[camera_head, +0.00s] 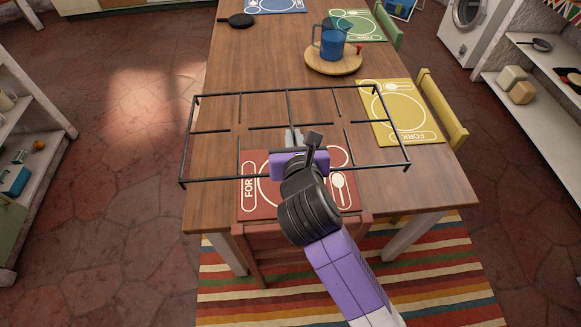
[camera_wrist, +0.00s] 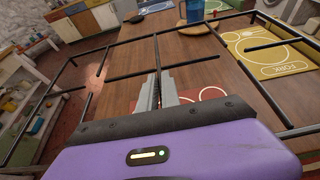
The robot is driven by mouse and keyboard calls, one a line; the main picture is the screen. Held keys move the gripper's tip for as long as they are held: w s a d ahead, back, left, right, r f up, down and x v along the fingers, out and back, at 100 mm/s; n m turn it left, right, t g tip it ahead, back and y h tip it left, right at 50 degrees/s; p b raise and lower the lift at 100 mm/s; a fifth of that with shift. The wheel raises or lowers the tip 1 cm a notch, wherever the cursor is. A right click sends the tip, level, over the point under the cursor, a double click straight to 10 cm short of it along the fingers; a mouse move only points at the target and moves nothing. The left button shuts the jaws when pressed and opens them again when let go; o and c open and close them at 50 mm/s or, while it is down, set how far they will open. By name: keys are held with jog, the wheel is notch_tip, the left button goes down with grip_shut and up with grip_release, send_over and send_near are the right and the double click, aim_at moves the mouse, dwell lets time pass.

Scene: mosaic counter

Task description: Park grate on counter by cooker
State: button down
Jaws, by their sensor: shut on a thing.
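The grate (camera_head: 215,131) is a black wire frame with thin cross bars. It spans much of the wooden table's near half in the head view, level or nearly so, and seems held above the tabletop. My gripper (camera_head: 293,140) is shut on the grate near its middle. In the wrist view, the grate (camera_wrist: 113,45) stretches out on both sides of my gripper (camera_wrist: 156,92), whose fingers point ahead. The fingertips' exact grip on the bar is hard to make out. I cannot pick out the cooker or its counter in either view.
The wooden table (camera_head: 270,60) holds a red placemat (camera_head: 252,200), a yellow placemat (camera_head: 400,135), a round board (camera_head: 320,67) with a blue pitcher (camera_head: 332,42), and a black pan (camera_head: 237,20). Chairs stand at its edges. Shelves (camera_head: 540,100) flank the right; stone floor (camera_head: 130,130) is open at left.

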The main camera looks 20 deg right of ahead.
notch_tip(320, 180, down, 15)
jog(key=shift+w+f+b, duration=0.1)
jog(key=shift+w+b, duration=0.05)
jog(key=shift+b, duration=0.85)
jog(key=shift+f+b, duration=0.5)
jog(key=shift+f, duration=1.65)
jog(key=shift+f, duration=0.4)
jog(key=shift+f, duration=0.2)
jog(key=shift+f+b, duration=0.1)
jog(key=shift+b, duration=0.2)
